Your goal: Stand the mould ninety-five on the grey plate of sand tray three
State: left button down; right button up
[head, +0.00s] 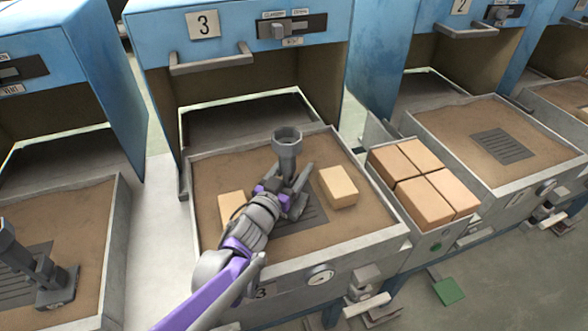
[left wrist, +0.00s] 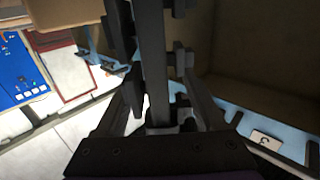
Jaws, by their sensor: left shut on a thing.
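My left gripper (head: 287,188) is shut on a grey mould with a cup-shaped top (head: 287,143). It holds the mould about upright over sand tray three (head: 362,240), near the grey slotted plate (head: 308,216). My gripper hides the mould's lower part, so I cannot tell whether its foot touches the plate. No number is readable on it. In the left wrist view the mould (left wrist: 152,60) is a dark grey column between the fingers. My right gripper is not in view.
Tan bricks (head: 339,187) (head: 230,204) lie on the sand either side of the plate. Furnace three (head: 160,75) stands open behind. Several bricks (head: 426,198) fill a holder at right. Another dark mould (head: 55,290) is on the left tray. The right tray's plate (head: 502,146) is bare.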

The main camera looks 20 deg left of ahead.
pick_arm(q)
jog(key=shift+r, duration=0.1)
jog(key=shift+f, duration=0.25)
grip_release()
jog(key=shift+r, duration=0.1)
jog(key=shift+r, duration=0.25)
jog(key=s+a+p, duration=0.1)
jog(key=s, duration=0.6)
jog(key=shift+s+a+f, duration=0.15)
jog(key=shift+s+a, duration=0.05)
